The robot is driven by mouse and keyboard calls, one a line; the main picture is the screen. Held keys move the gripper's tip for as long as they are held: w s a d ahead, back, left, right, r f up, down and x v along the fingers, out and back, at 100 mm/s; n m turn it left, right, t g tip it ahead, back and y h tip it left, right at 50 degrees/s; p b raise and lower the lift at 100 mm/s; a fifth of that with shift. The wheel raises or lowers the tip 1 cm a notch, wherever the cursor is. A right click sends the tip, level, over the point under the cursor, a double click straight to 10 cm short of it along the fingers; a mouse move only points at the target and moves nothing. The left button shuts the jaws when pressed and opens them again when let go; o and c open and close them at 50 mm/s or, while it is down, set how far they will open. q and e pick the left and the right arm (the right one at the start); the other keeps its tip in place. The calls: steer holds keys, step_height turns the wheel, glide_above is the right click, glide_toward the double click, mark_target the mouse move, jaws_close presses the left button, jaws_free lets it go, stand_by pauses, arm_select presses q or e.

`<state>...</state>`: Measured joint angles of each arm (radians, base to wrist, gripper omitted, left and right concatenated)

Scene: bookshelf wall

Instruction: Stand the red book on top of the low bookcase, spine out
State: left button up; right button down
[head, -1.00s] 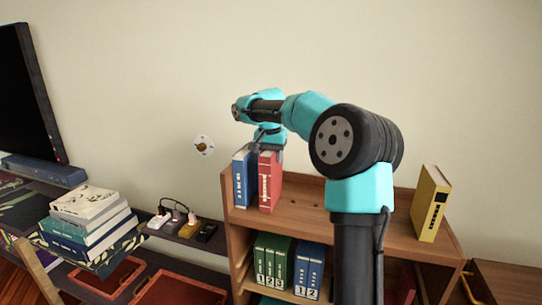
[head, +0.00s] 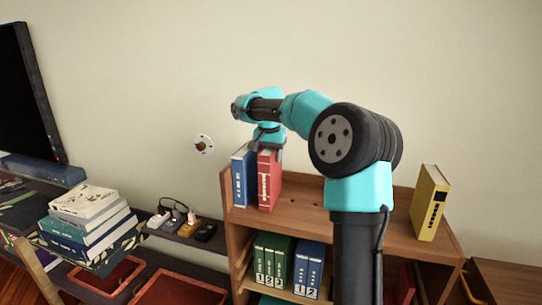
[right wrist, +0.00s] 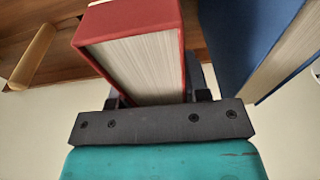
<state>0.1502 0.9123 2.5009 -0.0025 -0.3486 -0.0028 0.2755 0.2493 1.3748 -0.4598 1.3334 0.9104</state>
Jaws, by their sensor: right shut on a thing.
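The red book (head: 268,180) stands upright on top of the low bookcase (head: 330,214), its lettered spine facing out to the front. It is just right of a blue book (head: 241,177) that also stands upright. My right gripper (head: 266,146) is at the top of the red book, shut on it. In the right wrist view the red book (right wrist: 130,28) sits between the fingers of the right gripper (right wrist: 158,98), its page edges facing the camera. The blue book (right wrist: 232,35) is beside it there. The left gripper is in neither view.
A yellow book (head: 429,203) stands at the right end of the bookcase top, with bare wood between. A book stack (head: 92,225) and a power strip (head: 190,228) are at the left.

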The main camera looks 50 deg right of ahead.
steer(key=shift+f, duration=0.2)
stand_by(0.3)
steer(key=c, duration=0.5)
jaws_free()
steer(key=shift+f, duration=0.1)
steer(key=r, duration=0.5)
steer(key=a+r, duration=0.1)
steer(key=r, duration=0.5)
steer(key=s+a+r, duration=0.1)
steer(key=r, duration=0.5)
steer(key=shift+a+r, duration=0.2)
